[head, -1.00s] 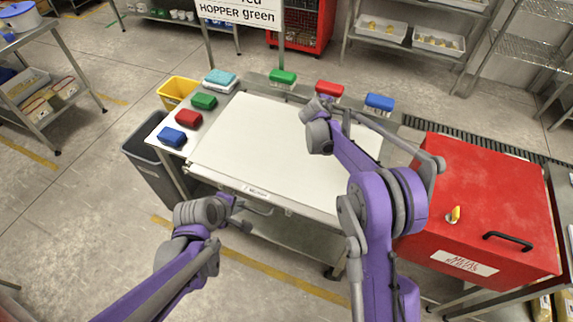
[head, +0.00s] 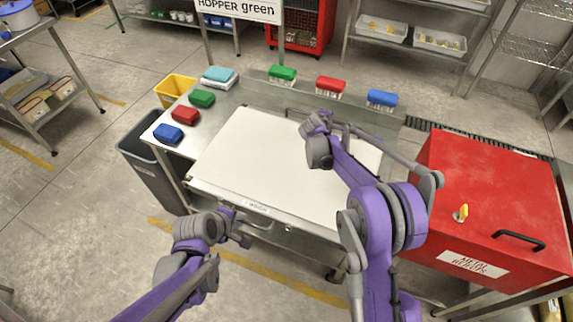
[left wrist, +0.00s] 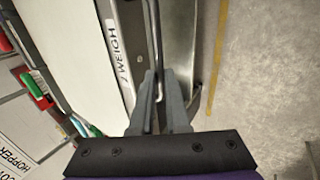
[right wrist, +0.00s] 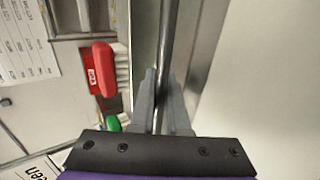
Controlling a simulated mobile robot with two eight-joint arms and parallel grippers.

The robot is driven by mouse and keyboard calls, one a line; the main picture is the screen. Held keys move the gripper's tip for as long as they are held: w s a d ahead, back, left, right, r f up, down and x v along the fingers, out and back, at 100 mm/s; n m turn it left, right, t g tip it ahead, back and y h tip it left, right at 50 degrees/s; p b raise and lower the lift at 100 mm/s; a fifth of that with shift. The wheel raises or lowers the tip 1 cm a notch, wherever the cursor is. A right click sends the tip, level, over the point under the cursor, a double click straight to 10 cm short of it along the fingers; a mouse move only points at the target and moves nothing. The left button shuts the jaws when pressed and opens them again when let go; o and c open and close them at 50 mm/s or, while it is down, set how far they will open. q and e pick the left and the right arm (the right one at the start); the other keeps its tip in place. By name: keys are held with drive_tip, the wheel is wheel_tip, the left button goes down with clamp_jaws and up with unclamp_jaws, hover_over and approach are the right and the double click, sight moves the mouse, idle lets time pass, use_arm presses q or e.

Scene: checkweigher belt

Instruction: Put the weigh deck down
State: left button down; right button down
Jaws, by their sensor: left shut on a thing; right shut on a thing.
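The weigh deck (head: 262,160) is a large white panel with a "WEIGH" label on its front edge. It lies roughly level over the steel table; I cannot tell whether it touches its support. My left gripper (head: 246,226) is shut on the front handle, a thin bar that shows in the left wrist view (left wrist: 155,40). My right gripper (head: 320,120) is shut on the far handle, a bar that shows in the right wrist view (right wrist: 169,35). My right arm hides the deck's right part in the head view.
Blue (head: 169,134), red (head: 186,115) and green (head: 202,98) blocks line the table's left side. Green (head: 283,73), red (head: 330,85) and blue (head: 382,98) brush-like items line the back. A red metal-rejects box (head: 490,205) stands right, a grey bin (head: 150,170) left.

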use_arm(q)
drive_tip(key=shift+s+f, duration=0.15)
drive_tip(key=shift+f, duration=0.35)
use_arm(e)
drive_tip(key=shift+d+f, duration=0.1)
drive_tip(key=shift+f, duration=0.4)
use_arm(q)
drive_tip(key=c, duration=0.9)
unclamp_jaws()
drive_tip(key=shift+r, duration=0.2)
use_arm(e)
drive_tip(key=c, duration=0.9)
unclamp_jaws()
drive_tip(key=shift+s+r, duration=0.1)
drive_tip(key=shift+r, duration=0.05)
use_arm(q)
drive_tip(key=shift+r, duration=0.1)
use_arm(e)
drive_tip(key=shift+s+a, duration=0.1)
drive_tip(key=shift+a, duration=0.1)
use_arm(q)
drive_tip(key=v, duration=0.7)
drive_tip(key=shift+s+a+r, duration=0.1)
drive_tip(key=shift+s+r, duration=0.1)
drive_tip(key=shift+r, duration=0.15)
use_arm(e)
drive_tip(key=v, duration=1.2)
drive_tip(key=shift+r, duration=0.1)
drive_tip(key=shift+d, duration=0.1)
